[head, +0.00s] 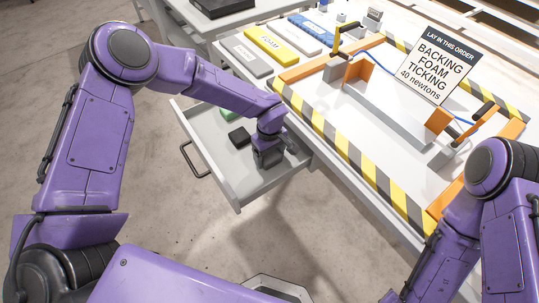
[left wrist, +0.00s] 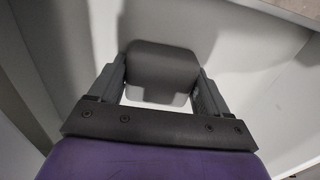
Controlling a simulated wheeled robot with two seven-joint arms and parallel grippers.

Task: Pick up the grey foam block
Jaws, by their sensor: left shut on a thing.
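The grey foam block (left wrist: 163,62) is a dark grey, rounded block between my left gripper's two fingers in the left wrist view. My left gripper (head: 268,160) reaches down into the open drawer (head: 233,193) in the head view and is shut on this block. In the head view the gripper largely hides the block. The pale drawer walls surround it in the left wrist view, and I cannot tell whether it touches the drawer floor. My right gripper is out of view; only part of the right arm shows.
A black block (head: 239,137) and a green block (head: 229,112) lie in the drawer, left of the gripper. The table's striped edge (head: 345,148) is close on the right. A frame with orange brackets (head: 358,72) and a sign (head: 437,66) stand on the table.

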